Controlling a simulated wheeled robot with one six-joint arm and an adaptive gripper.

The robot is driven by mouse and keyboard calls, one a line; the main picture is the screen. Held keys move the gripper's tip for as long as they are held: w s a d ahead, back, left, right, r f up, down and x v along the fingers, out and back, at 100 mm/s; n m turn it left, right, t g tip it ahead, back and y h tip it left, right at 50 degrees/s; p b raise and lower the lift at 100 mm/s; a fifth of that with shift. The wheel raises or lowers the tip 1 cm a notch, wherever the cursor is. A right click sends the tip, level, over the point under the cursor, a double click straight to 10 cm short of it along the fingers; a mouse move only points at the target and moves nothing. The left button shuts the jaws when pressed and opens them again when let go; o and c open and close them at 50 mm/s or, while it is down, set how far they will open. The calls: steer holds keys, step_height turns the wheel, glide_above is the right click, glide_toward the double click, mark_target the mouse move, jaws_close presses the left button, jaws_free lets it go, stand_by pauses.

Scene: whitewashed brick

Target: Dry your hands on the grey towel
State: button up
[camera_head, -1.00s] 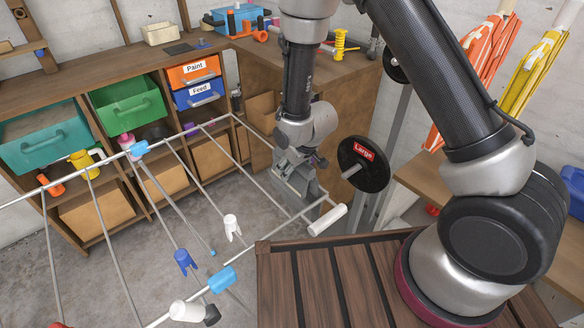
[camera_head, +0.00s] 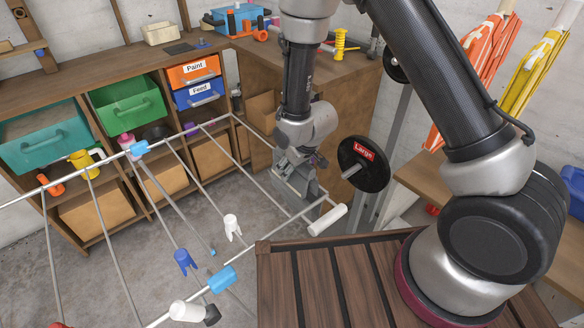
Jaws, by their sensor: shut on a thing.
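My gripper (camera_head: 292,167) hangs at the end of my arm, low over the right end of a white wire drying rack (camera_head: 110,242). It is shut on a small grey, folded-looking thing (camera_head: 299,186) just below it, most likely the grey towel. The arm's wrist and the fingers hide part of it, so its full shape and whether it touches the rack cannot be told. No other grey towel shows in the picture.
The rack carries blue and white clips and feet. A black weight plate (camera_head: 363,164) marked "Large" stands close right of my gripper. A slatted wooden surface (camera_head: 330,285) lies in front. A wooden shelf unit with coloured bins (camera_head: 130,103) stands behind.

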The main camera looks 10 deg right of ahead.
steer(key=o, duration=1.3)
